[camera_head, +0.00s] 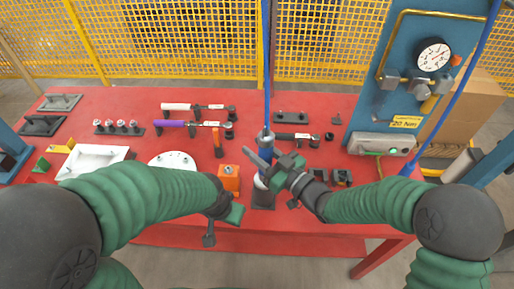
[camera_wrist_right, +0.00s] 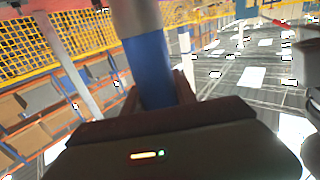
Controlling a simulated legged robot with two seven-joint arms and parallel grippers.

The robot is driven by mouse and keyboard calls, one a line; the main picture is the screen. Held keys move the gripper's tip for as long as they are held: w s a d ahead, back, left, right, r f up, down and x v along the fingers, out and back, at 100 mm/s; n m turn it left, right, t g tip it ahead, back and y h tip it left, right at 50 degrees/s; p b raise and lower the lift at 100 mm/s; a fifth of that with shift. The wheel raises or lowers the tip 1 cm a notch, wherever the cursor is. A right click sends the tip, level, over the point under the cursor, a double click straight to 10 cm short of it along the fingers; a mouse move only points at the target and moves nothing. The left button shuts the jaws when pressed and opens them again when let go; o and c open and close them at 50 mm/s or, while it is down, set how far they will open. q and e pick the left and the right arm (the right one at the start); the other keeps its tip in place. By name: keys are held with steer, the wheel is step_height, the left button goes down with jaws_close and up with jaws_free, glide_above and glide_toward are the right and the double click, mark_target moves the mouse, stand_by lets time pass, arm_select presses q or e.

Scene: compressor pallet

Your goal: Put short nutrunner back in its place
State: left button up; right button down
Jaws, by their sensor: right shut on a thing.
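A blue and pale grey upright tool, which looks like the short nutrunner (camera_head: 265,142), stands at the middle of the red table under a blue hose. My right gripper (camera_head: 264,163) is shut on it from the right and hides part of its body. In the right wrist view the tool's blue body (camera_wrist_right: 156,70) sits between the two fingers. A dark holder (camera_head: 263,198) is right below the tool; I cannot tell whether they touch. My left gripper (camera_head: 222,218) is at the table's front edge, apart from the tool; its fingers are not clear.
An orange block (camera_head: 229,178) stands just left of the holder. Purple-handled (camera_head: 190,124) and white-handled (camera_head: 190,107) tools lie behind, left. A blue gauge panel (camera_head: 410,75) rises at the back right.

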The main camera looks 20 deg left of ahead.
steer(key=shift+f, duration=0.15)
steer(key=c, duration=0.9)
jaws_free()
steer(key=b+v, duration=0.1)
steer(key=v, duration=1.6)
steer(key=shift+f, duration=0.15)
steer(key=shift+a, duration=0.1)
